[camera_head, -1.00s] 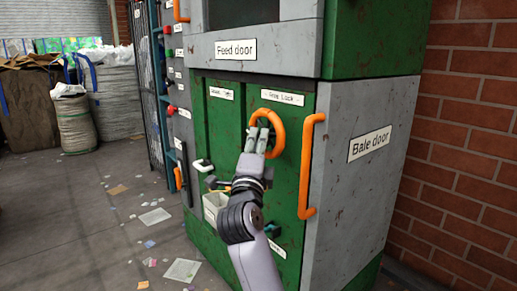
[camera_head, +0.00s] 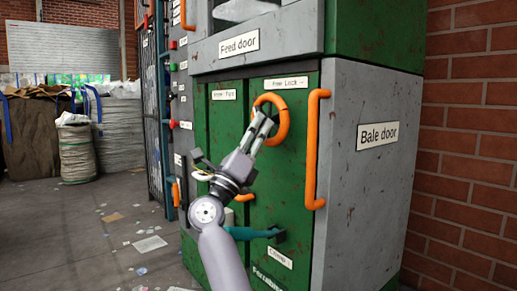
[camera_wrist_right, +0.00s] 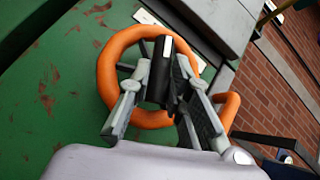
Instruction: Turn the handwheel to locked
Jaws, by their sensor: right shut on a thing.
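The orange handwheel (camera_head: 284,121) is mounted on the green door of the machine, under a small white label (camera_head: 285,82) whose text seems to include "Lock". My right gripper (camera_head: 262,122) reaches up to the wheel from below left. In the wrist view the wheel's ring (camera_wrist_right: 107,78) surrounds the fingers of my right gripper (camera_wrist_right: 160,78). They are closed around a dark part inside the ring, a spoke or the hub; I cannot tell which. The fingers hide part of the wheel's middle. My left gripper is out of view.
An orange vertical bar handle (camera_head: 311,150) stands close to the right of the wheel. A teal lever (camera_head: 250,233) sticks out below. The grey "Bale door" side (camera_head: 350,200) is at the right, beside a brick wall (camera_head: 460,160). Scraps lie on the open floor (camera_head: 70,235) at left.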

